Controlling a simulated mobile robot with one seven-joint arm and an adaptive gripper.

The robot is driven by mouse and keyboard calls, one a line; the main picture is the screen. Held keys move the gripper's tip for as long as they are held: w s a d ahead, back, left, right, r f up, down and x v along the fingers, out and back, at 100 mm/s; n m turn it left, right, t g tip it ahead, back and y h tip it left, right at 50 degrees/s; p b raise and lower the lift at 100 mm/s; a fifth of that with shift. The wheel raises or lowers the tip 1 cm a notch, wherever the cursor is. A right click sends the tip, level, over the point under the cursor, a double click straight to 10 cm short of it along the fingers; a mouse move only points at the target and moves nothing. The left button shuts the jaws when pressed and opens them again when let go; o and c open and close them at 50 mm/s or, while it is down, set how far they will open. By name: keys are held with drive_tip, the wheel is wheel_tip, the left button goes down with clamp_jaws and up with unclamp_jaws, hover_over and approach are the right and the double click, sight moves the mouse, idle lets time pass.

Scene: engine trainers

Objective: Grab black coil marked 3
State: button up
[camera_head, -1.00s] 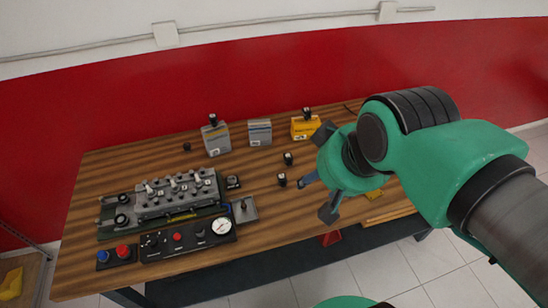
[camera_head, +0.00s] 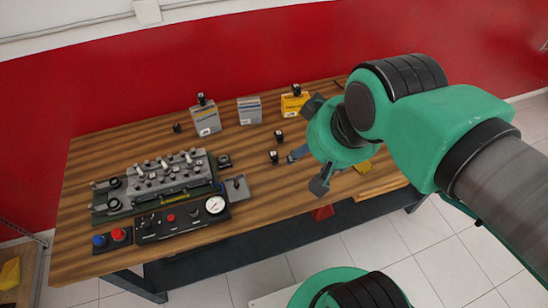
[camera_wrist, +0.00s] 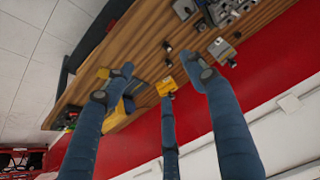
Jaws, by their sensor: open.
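Several small black coils with pale labels are in the head view. Two stand on the wooden table, a rear one (camera_head: 279,136) and a front one (camera_head: 273,157). The labels are too small for me to tell which is 3. My gripper (camera_head: 314,150) is open, above the table just right of the two standing coils. In the wrist view, its blue fingers (camera_wrist: 163,82) are spread and empty, with small black coils (camera_wrist: 167,47) beyond them.
The wooden table (camera_head: 110,160) carries a grey engine block (camera_head: 165,178) and a gauge panel (camera_head: 180,218) at left. A grey box (camera_head: 250,111) and the yellow box (camera_head: 290,105) stand at the back before a red wall (camera_head: 130,70). Bare wood lies at front centre.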

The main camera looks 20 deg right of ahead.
drive_tip(key=m+g, duration=0.6)
drive_tip(key=m, duration=1.3)
hover_over(273, 154)
wheel_tip(273, 154, down, 27)
drive_tip(key=shift+r, duration=0.2)
drive_tip(key=shift+f+b, duration=0.45)
drive_tip(key=shift+f, duration=3.85)
